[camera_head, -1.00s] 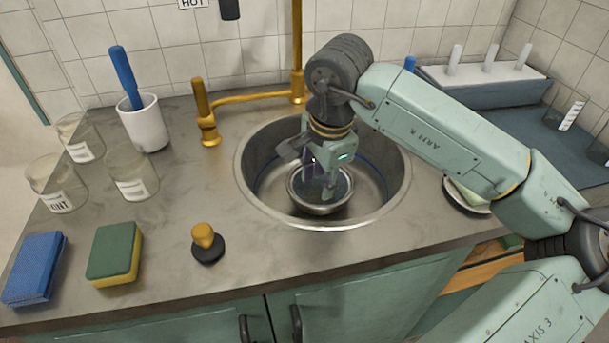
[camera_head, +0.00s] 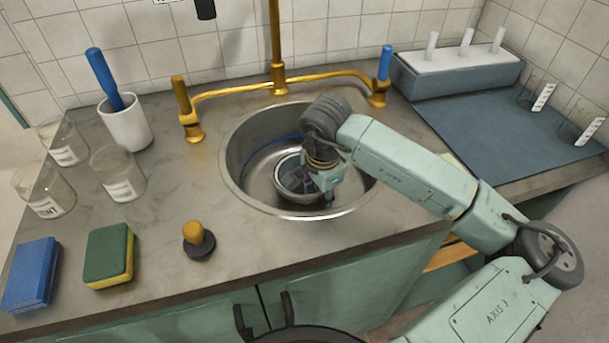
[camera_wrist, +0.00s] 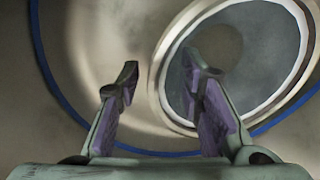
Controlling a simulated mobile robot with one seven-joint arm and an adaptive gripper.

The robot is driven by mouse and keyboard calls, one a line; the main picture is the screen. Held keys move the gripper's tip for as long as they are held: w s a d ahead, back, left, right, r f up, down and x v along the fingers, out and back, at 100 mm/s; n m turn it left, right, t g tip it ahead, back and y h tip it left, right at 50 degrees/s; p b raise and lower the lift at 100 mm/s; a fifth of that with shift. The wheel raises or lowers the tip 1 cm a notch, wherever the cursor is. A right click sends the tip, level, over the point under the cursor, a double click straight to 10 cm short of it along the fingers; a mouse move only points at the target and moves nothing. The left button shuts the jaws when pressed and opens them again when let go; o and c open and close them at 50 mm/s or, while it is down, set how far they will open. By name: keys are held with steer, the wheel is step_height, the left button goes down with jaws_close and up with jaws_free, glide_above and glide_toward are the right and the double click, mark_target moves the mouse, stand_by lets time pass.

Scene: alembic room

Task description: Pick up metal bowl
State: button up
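The round metal bowl (camera_head: 288,194) sits in the sink basin (camera_head: 240,165), partly hidden by my gripper and arm. The wrist view shows the bowl (camera_wrist: 268,48) at the upper right, with its pale rim and dark grey inside. My gripper (camera_wrist: 164,78) is open and points down into the basin; in the head view its fingers (camera_head: 302,188) are mostly hidden. In the wrist view the right finger overlaps the bowl's inside and the left finger is outside it, with the near rim between them. I cannot tell whether either finger touches the bowl.
A brass tap (camera_head: 278,75) with side handles stands behind the sink. To the left are glass beakers (camera_head: 118,178), a white mug (camera_head: 127,125) with a blue-handled tool, sponges (camera_head: 108,255) and a black-and-yellow stopper (camera_head: 198,242). A blue-grey mat (camera_head: 500,135) lies right.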

steer(key=shift+f, duration=0.15)
jaws_close()
stand_by(0.4)
stand_by(0.6)
